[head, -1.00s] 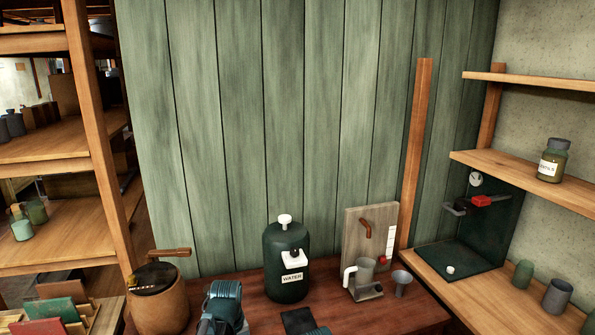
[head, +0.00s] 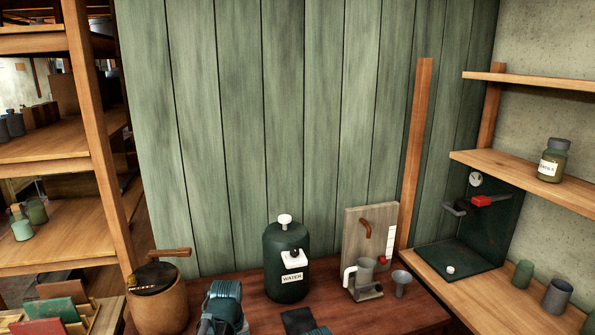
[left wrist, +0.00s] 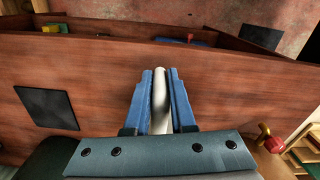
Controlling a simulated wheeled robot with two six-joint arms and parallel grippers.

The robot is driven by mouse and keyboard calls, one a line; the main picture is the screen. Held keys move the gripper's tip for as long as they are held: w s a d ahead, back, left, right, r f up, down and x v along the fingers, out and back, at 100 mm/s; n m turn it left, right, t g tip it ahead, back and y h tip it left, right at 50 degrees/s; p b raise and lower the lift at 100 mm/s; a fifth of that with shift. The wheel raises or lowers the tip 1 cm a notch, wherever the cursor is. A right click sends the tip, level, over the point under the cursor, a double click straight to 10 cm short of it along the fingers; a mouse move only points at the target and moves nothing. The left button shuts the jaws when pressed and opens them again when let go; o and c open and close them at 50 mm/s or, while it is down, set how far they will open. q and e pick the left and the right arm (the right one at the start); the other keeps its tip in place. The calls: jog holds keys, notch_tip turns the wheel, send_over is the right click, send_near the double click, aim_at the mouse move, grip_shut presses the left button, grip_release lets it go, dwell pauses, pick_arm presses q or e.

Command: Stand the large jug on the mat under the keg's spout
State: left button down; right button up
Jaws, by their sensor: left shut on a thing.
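The dark green keg (head: 286,262) with a WATER label stands on the red-brown bench in the head view. A dark square mat (head: 297,320) lies in front of it, partly cut off by the frame's lower edge; what looks like the same mat (left wrist: 47,107) lies left of my gripper in the left wrist view. My left gripper (left wrist: 160,85) is shut on a pale rounded bar, which looks like the handle of the large jug (left wrist: 160,105). The jug's body is hidden. Teal parts of my arms show at the bottom of the head view; my right gripper is not visible.
A smaller grey jug (head: 364,272) stands by an upright board (head: 362,226), with a grey cup (head: 401,281) beside it. A round wooden container (head: 161,305) stands at the left. Shelving lines both sides. In the wrist view, a red-knobbed brass fitting (left wrist: 270,140) is at right.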

pick_arm(q)
jog(key=shift+r, duration=0.1)
notch_tip(320, 180, up, 6)
jog(key=p, duration=0.6)
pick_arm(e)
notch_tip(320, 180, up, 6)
pick_arm(q)
jog(key=shift+w+d, duration=0.1)
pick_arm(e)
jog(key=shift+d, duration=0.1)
